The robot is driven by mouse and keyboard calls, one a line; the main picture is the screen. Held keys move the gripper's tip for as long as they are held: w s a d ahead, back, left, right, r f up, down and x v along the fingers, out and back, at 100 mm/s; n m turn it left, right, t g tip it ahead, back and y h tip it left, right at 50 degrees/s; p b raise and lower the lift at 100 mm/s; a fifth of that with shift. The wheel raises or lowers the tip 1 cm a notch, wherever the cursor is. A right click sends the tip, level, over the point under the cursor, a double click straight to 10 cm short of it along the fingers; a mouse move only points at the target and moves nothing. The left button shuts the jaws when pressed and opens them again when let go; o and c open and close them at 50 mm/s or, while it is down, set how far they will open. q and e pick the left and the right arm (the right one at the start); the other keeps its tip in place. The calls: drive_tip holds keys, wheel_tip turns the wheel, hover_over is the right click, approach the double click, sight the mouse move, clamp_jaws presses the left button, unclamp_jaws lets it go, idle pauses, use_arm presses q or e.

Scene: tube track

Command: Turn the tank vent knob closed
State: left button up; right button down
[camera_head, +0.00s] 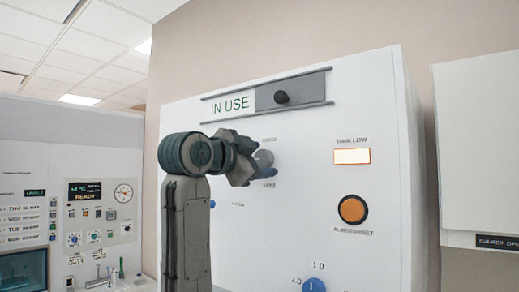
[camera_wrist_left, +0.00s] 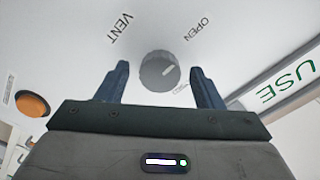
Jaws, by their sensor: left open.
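The vent knob (camera_wrist_left: 158,72) is a round grey knob on the white tank panel, with a pale mark on its face towards the upper right, roughly on the side of the word OPEN. The word VENT is on its other side. In the head view the knob (camera_head: 265,158) is partly hidden by my left gripper (camera_head: 243,163). My left gripper is open in front of the panel. In the left wrist view its two fingers (camera_wrist_left: 159,70) stand apart on either side of the knob, with gaps between. My right gripper is not in view.
Above the knob is an IN USE slider (camera_head: 281,97). To its right are a lit TANK LOW lamp (camera_head: 352,156) and an orange button (camera_head: 352,209). A blue dial (camera_head: 314,285) is below. An instrument panel (camera_head: 95,213) stands left, a white cabinet (camera_head: 480,150) right.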

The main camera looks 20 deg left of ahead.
use_arm(q)
drive_tip(key=shift+w+f, duration=0.1)
drive_tip(key=shift+w, duration=0.2)
drive_tip(key=c, duration=1)
